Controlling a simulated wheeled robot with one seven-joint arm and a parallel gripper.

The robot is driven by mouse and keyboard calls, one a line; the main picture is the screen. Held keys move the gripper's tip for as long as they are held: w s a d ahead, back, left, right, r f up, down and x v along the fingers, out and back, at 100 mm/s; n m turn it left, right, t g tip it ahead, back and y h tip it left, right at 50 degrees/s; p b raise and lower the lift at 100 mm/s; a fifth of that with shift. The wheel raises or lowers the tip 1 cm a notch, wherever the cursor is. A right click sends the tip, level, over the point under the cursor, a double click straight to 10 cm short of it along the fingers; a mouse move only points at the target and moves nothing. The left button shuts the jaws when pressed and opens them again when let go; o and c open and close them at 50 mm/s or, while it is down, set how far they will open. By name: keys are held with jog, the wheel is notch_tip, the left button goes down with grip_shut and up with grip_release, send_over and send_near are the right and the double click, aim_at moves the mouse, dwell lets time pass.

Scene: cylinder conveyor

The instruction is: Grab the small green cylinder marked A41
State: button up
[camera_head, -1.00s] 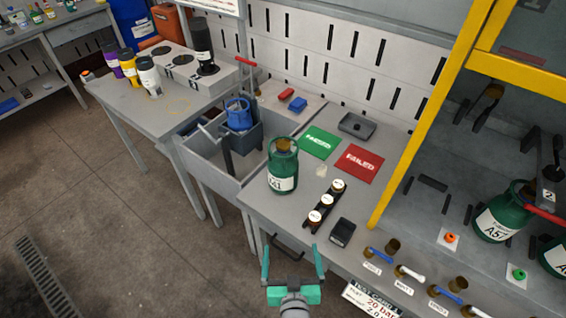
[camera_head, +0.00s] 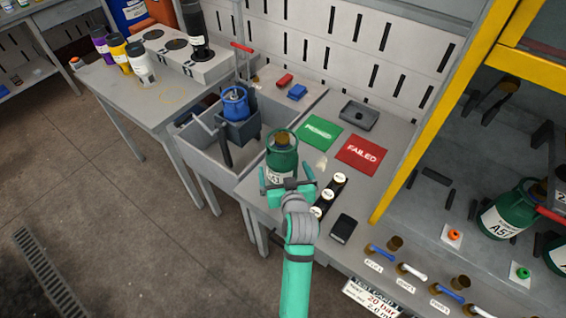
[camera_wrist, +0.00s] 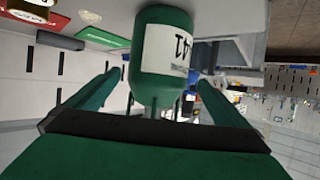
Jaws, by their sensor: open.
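The small green cylinder (camera_head: 282,152) with a white label stands upright on the grey bench, beside the sink. Its label is partly hidden behind my gripper in the head view. In the wrist view the cylinder (camera_wrist: 160,62) appears upside down, with "41" readable on its label. My gripper (camera_head: 288,184) is open in front of the cylinder. In the wrist view its two fingers (camera_wrist: 152,88) reach toward the cylinder's two sides, and nothing is clamped between them.
A black strip with several white-topped pieces (camera_head: 328,195) lies right of my gripper. A green PASSED mat (camera_head: 320,134) and red FAILED mat (camera_head: 361,153) lie behind. A sink (camera_head: 240,172) with a blue cylinder (camera_head: 235,104) is at left. A yellow frame (camera_head: 432,115) stands at right.

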jog(key=shift+x, duration=3.3)
jog(key=shift+d, duration=0.1)
jog(key=shift+c, duration=0.3)
jog(key=shift+d, duration=0.1)
jog(key=c, duration=1.5)
jog(key=shift+r, duration=0.25)
jog(key=c, duration=0.4)
jog(key=shift+c, duration=0.2)
